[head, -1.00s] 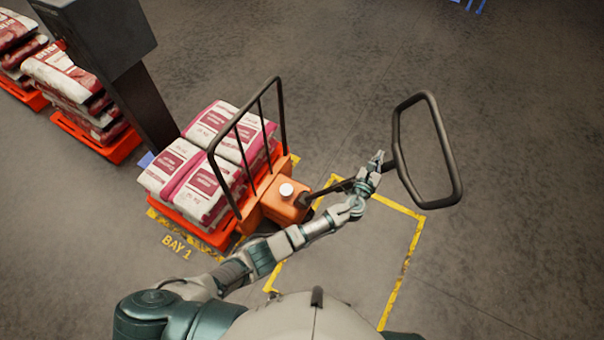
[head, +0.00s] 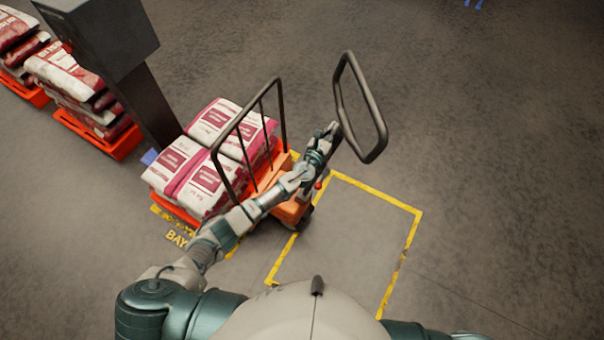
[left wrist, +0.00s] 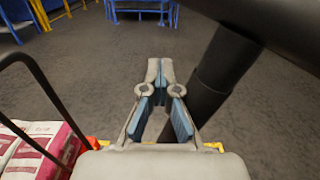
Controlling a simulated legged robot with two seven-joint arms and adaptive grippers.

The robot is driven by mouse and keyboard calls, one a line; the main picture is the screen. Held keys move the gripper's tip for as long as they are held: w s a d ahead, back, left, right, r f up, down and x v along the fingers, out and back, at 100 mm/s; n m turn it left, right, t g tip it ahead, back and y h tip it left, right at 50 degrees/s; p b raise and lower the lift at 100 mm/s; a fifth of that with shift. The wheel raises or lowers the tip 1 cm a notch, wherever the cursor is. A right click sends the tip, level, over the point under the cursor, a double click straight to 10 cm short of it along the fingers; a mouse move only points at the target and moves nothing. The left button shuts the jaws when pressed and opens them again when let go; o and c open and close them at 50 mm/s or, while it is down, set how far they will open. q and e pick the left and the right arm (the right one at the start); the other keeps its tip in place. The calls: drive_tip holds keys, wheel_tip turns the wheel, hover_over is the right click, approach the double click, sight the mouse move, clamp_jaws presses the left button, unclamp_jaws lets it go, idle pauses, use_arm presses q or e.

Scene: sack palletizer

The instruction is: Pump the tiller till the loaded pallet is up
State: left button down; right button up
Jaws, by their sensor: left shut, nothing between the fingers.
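The black tiller has a loop handle (head: 380,135) in the head view and stands fairly upright above the orange pump body (head: 292,212) of the pallet truck. My left gripper (head: 331,130) is shut and empty, close beside the tiller just under the loop. In the left wrist view its fingertips (left wrist: 160,68) meet, and the dark tiller shaft (left wrist: 212,85) passes to their right, not between them. Whether the gripper touches the shaft I cannot tell. The red pallet (head: 180,210) carries stacked white and maroon sacks (head: 205,165). Its gap to the floor is hard to see. My right gripper is out of view.
A black load guard (head: 283,115) stands between sacks and tiller. A dark grey post (head: 140,100) rises behind the pallet, with more loaded red pallets (head: 100,135) at left. Yellow floor lines (head: 385,198) mark a bay. The floor at right is clear.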

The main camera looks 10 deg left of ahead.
use_arm(q)
drive_tip(key=w+a+r+b, duration=0.1)
drive_tip(key=w+a, duration=0.1)
drive_tip(key=a, duration=0.4)
drive_tip(key=w+a+r+b, duration=0.1)
drive_tip(key=w+a, duration=0.2)
drive_tip(key=a, duration=0.4)
drive_tip(key=shift+a, duration=0.25)
drive_tip(key=shift+s, duration=0.1)
drive_tip(key=shift+a+f, duration=0.1)
drive_tip(key=shift+a, duration=0.1)
drive_tip(key=p+v, duration=0.4)
drive_tip(key=v, duration=1.2)
